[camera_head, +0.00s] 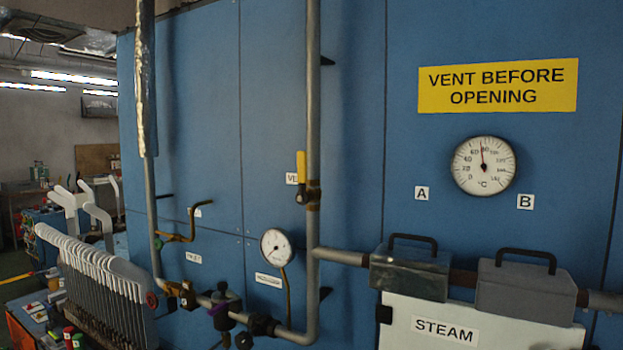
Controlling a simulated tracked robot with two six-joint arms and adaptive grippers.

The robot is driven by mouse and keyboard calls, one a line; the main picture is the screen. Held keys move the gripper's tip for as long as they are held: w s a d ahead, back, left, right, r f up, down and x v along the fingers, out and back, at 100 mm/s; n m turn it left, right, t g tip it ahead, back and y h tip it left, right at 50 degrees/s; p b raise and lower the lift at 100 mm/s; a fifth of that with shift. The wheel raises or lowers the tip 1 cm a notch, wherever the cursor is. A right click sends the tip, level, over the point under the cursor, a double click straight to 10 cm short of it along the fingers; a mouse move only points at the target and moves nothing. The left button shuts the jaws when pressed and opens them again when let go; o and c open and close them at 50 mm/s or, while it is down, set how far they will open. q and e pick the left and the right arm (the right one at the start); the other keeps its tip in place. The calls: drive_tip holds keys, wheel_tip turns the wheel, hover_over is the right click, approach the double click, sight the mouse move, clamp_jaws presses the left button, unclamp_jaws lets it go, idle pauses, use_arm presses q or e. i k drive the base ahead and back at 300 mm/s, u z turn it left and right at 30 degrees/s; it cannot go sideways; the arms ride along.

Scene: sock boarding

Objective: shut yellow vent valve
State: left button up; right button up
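The yellow vent valve handle (301,164) stands upright. It runs along the vertical grey pipe (313,120), just left of it. The brass-coloured valve body (313,194) is on that pipe below the handle. A small white label (292,178) beside the handle is partly covered by it; only the start of its text shows. Neither of my grippers is in view, and nothing touches the handle.
A pressure gauge (276,245) and lower pipework with a red-wheeled valve (152,299) lie below. Grey boxes with black handles (405,270) sit on the pipe at right, above the STEAM panel (445,329). A rack of white sock boards (95,275) stands at left. The wall around the yellow handle is clear.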

sight(302, 197)
drive_tip(key=u, duration=0.9)
drive_tip(key=k, duration=1.1)
drive_tip(key=u, duration=1.05)
drive_tip(key=k, duration=0.2)
drive_tip(key=i, duration=0.8)
drive_tip(key=z, duration=1)
drive_tip(key=i, duration=1.35)
drive_tip(key=z, duration=0.25)
